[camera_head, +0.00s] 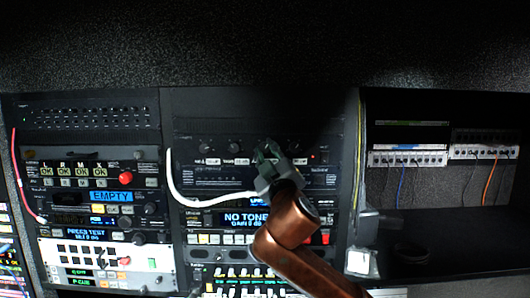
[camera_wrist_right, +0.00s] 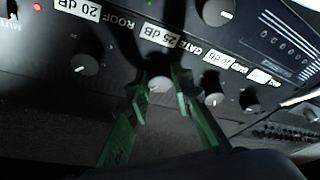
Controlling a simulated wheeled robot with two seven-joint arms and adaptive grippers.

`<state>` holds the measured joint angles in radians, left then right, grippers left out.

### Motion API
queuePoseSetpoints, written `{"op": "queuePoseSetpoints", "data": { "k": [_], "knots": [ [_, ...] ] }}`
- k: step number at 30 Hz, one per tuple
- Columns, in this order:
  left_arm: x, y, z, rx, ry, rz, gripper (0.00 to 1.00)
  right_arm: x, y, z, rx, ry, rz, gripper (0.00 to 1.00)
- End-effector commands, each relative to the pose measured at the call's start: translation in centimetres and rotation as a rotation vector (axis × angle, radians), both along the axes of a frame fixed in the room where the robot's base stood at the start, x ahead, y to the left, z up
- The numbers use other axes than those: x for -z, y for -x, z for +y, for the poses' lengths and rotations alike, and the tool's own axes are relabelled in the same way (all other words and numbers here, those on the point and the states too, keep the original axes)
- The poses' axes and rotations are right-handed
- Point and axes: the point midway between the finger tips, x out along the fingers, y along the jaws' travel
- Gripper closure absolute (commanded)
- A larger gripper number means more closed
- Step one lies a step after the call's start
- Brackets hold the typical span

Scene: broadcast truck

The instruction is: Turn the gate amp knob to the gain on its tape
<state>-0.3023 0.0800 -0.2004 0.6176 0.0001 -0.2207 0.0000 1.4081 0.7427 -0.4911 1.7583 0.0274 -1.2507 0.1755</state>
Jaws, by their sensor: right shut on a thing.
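The gate amp knob (camera_wrist_right: 159,85) is a small round grey knob in the right wrist view, between my right fingertips. My right gripper (camera_wrist_right: 160,92) is shut on it, with one green finger at each side. The white tape beside it (camera_wrist_right: 160,38) appears upside down and reads GATE 25 dB. The knob's pointer is too small to read. In the head view my right gripper (camera_head: 266,158) reaches the dark amp panel (camera_head: 190,126) and hides the knob. My left gripper is not in view.
A neighbouring knob (camera_wrist_right: 85,65) is beside the ROOF 20 dB tape (camera_wrist_right: 77,12). Another knob (camera_wrist_right: 213,100) sits close on the other side, near a 10 dB tape (camera_wrist_right: 218,58). A white cable (camera_head: 176,190) loops over the rack left of my arm.

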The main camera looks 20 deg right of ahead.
Motion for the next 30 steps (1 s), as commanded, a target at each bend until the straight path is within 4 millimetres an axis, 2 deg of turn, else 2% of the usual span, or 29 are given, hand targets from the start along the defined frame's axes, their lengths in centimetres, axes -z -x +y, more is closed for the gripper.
{"op": "queuePoseSetpoints", "data": {
  "k": [3,8,21,30],
  "knots": [
    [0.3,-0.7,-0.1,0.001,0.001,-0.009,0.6,0.1,0.0,0.0,-0.007,-0.012,-0.005,1.0],
    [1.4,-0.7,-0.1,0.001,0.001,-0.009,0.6,0.4,0.0,-0.1,-0.007,-0.068,-0.02,1.0],
    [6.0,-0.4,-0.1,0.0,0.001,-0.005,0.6,0.6,-0.1,0.1,-0.006,-0.383,-0.108,1.0],
    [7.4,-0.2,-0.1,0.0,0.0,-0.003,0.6,0.4,-0.2,0.2,-0.005,-0.568,-0.162,1.0]
  ]
}}
